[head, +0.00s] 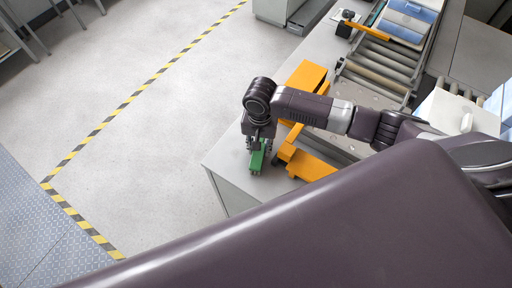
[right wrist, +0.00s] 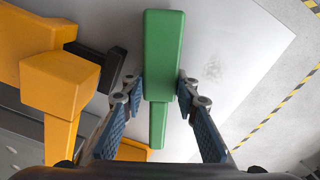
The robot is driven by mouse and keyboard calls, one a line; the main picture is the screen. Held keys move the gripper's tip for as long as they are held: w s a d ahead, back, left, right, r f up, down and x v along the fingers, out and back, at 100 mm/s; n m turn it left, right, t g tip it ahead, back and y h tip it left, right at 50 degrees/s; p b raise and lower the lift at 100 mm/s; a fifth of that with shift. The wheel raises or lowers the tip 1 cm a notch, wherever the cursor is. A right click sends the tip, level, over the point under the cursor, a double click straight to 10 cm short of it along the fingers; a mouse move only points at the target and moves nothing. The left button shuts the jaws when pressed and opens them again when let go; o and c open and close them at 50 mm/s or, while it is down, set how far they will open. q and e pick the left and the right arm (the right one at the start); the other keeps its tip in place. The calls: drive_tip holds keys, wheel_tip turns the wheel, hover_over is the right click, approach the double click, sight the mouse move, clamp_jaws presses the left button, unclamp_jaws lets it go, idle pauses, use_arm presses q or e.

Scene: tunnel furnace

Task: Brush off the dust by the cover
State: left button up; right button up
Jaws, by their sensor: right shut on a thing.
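A green brush-like tool (head: 256,164) is at my right gripper (head: 260,146), over the near left corner of the grey table. In the right wrist view the green tool (right wrist: 163,45) lies between the two fingers of the right gripper (right wrist: 160,88), which are shut on it. Its wide block points away and a narrower part runs back toward the palm. I cannot tell whether it touches the table. A white box-like cover (head: 438,110) with a handle stands at the right, partly behind my right arm. My left gripper is not in view.
Orange frame parts (head: 306,76) stand on the table (head: 228,158) close to the right gripper; an orange block (right wrist: 62,82) with a black piece shows left of the tool. A roller conveyor (head: 375,68) carries blue-and-white boxes (head: 405,22). The floor at left is open.

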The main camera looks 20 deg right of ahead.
drive_tip(key=shift+w+d+f, duration=0.1)
drive_tip(key=shift+w+d, duration=0.1)
drive_tip(key=shift+d, duration=0.2)
drive_tip(key=shift+w+a, duration=0.5)
drive_tip(key=shift+w, duration=0.3)
drive_tip(key=shift+w+a, duration=0.45)
drive_tip(key=shift+w, duration=0.3)
drive_tip(key=shift+w+a+b, duration=0.2)
drive_tip(key=shift+w+a, duration=0.4)
drive_tip(key=shift+w, duration=0.2)
drive_tip(key=shift+w+a+b, duration=0.15)
drive_tip(key=shift+w+a, duration=0.4)
drive_tip(key=shift+w, duration=0.25)
